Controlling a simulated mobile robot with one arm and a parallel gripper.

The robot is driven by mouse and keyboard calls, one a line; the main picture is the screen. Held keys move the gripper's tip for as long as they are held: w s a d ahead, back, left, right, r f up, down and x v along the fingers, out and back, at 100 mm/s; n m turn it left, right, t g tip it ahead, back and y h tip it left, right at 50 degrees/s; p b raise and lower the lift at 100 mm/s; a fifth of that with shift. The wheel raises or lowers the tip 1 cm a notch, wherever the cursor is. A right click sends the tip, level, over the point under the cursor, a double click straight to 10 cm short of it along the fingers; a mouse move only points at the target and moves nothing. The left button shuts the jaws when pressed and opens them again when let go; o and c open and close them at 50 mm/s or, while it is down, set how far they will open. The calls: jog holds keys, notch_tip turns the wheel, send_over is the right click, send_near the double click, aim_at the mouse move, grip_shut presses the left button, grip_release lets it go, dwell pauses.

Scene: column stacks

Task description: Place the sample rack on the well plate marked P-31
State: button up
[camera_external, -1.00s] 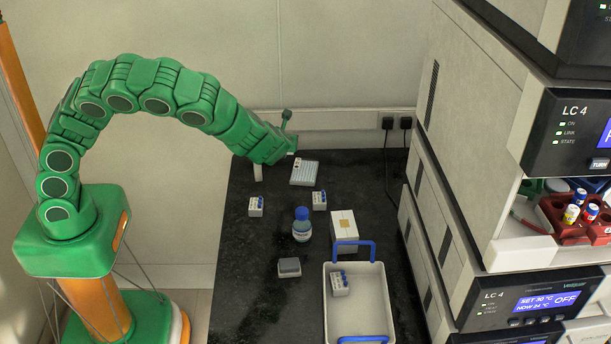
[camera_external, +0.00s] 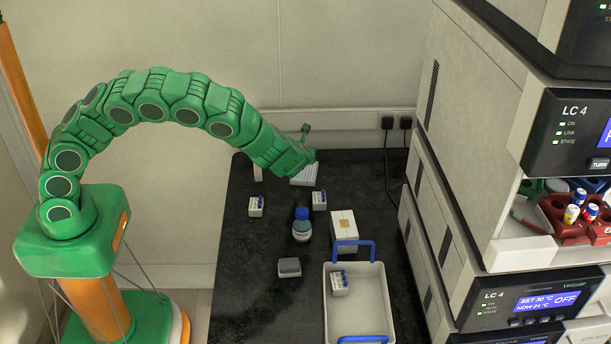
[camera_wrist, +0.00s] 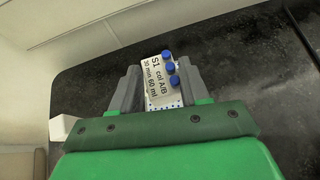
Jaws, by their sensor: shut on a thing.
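My gripper (camera_wrist: 156,92) is shut on a sample rack (camera_wrist: 160,75). The rack is white, with blue caps along one side and a label reading "S1 col A/B 30 min 60 ml". In the external view my gripper (camera_external: 308,158) is at the back of the dark bench and hides the held rack. The pale well plate (camera_external: 303,178) lies there, partly covered by my gripper. In the wrist view a white surface with blue dots (camera_wrist: 165,103) shows just below the rack. I cannot tell whether the rack touches it. No P-31 mark is readable.
Other small racks stand on the bench (camera_external: 256,207), (camera_external: 319,201) and in a blue-handled tray (camera_external: 378,300). A blue-capped bottle (camera_external: 302,230), a white box (camera_external: 344,233) and a grey block (camera_external: 289,267) stand in front. Instrument stacks (camera_external: 470,150) line the right.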

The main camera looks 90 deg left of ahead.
jog(key=shift+f, duration=1.6)
jog(key=o, duration=1.1)
jog(key=shift+f, duration=0.1)
jog(key=shift+r, duration=0.2)
jog(key=v, duration=1.2)
jog(key=shift+w+f, duration=0.1)
